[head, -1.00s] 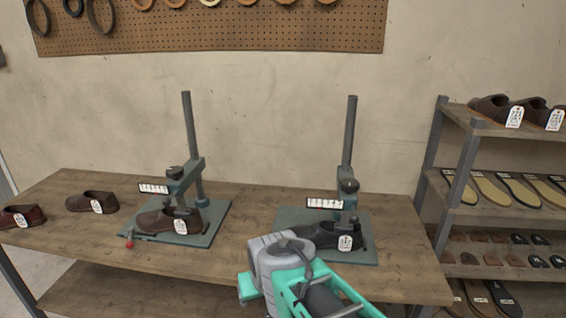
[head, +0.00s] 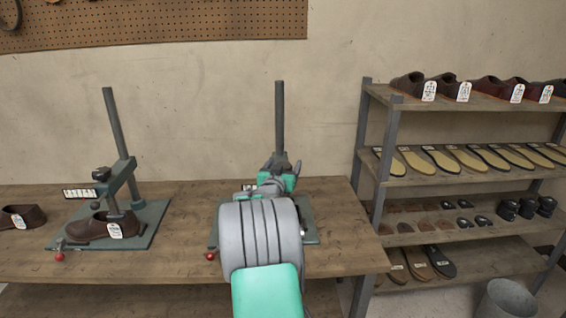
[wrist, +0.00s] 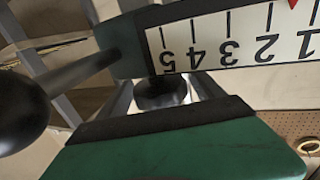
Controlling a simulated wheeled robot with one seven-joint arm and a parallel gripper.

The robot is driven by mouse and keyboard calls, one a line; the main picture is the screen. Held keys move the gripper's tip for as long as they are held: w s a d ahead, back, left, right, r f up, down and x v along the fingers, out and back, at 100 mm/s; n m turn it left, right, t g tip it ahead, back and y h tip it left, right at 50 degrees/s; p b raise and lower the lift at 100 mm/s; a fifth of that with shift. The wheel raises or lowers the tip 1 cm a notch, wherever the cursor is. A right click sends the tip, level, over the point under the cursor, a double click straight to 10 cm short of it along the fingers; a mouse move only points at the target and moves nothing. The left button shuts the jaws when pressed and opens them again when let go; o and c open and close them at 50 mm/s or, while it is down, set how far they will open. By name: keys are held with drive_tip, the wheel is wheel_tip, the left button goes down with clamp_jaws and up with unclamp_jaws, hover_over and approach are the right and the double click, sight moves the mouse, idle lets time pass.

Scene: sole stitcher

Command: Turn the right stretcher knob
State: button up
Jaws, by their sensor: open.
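The right stretcher (head: 280,115) stands on the table with its grey post upright. My gripper (head: 280,172) is at its upper front part, and my arm hides most of the stretcher below the post. In the wrist view my gripper (wrist: 162,95) is open, with its grey fingers pointing at the stretcher. A dark rounded piece (wrist: 160,93), which looks like the knob, shows between the fingers; contact is not clear. The numbered scale (wrist: 235,42) is just beyond, upside down, with a red pointer (wrist: 293,3) near 1 and 2. A dark rod with a round end (wrist: 15,112) is at left.
The left stretcher (head: 120,150) holds a brown shoe (head: 88,228). A red ball handle (head: 210,257) is at the right stretcher's base plate (head: 311,238). The shelf rack (head: 380,150) with shoes and soles stands to the right. The bare table (head: 175,265) separates the stretchers.

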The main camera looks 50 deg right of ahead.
drive_tip(key=shift+w+d, duration=0.2)
drive_tip(key=shift+d, duration=0.2)
drive_tip(key=c, duration=1.4)
drive_tip(key=b, duration=0.2)
drive_tip(key=shift+f+g+b, duration=0.3)
drive_tip(key=shift+f+g, duration=0.05)
drive_tip(key=shift+g, duration=0.05)
drive_tip(key=m+g+h+b, duration=0.1)
drive_tip(key=m+g+b, duration=0.1)
drive_tip(key=b, duration=0.2)
drive_tip(key=shift+f, duration=0.2)
drive_tip(key=shift+s+m+g+b, duration=0.1)
drive_tip(key=shift+m+g+b, duration=0.3)
drive_tip(key=shift+g+b, duration=0.45)
drive_tip(key=shift+s+r+m+g+h+b, duration=0.1)
drive_tip(key=shift+r+m+g+h+b, duration=0.15)
drive_tip(key=shift+m+g+b, duration=0.35)
drive_tip(key=shift+s+r+m+g, duration=0.35)
drive_tip(key=shift+m+g, duration=0.15)
drive_tip(key=shift+g, duration=0.45)
